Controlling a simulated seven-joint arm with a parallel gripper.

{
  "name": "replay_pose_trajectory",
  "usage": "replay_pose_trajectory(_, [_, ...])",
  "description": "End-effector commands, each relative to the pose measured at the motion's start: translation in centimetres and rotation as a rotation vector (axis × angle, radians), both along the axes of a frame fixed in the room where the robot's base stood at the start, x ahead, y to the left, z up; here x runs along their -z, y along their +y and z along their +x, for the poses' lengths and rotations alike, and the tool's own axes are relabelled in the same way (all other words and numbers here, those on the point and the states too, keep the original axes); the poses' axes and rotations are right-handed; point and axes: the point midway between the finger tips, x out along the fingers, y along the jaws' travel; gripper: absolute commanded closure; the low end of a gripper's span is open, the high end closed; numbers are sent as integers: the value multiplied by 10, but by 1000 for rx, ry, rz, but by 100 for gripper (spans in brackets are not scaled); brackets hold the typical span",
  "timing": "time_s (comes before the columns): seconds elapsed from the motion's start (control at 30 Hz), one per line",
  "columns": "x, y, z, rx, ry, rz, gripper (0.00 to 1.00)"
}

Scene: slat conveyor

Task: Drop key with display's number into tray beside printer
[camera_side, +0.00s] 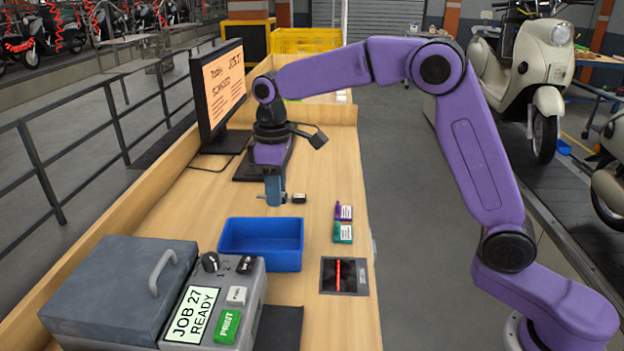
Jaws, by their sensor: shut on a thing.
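The empty blue tray (262,259) stands just behind the printer. My gripper (274,197) points down over the counter behind the tray, shut on a blue-tagged key (274,187); the fingers partly hide it and its number cannot be read. A purple-tagged key (344,212) and a green-tagged key (343,233) lie to the right, their numbers too small to read.
A small dark and pale item (299,198) lies right of my gripper. A black scanner plate (344,276) with a red line is at the front right. A grey lidded box (115,290) adjoins the printer. The counter between tray and tagged keys is clear.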

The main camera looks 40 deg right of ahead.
Motion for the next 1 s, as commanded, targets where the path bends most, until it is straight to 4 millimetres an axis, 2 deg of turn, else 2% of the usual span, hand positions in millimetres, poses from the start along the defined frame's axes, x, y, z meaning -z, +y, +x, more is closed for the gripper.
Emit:
replay_pose_trajectory(0.1, [2, 16, 4, 1, 0, 0, 98])
replay_pose_trajectory(0.2, [5, 21, 5, 1, 1, -1, 98])
replay_pose_trajectory(0.7, [53, 20, 4, 1, 3, -1, 98])
replay_pose_trajectory(1.0, [62, 20, 5, 2, 0, 0, 98])
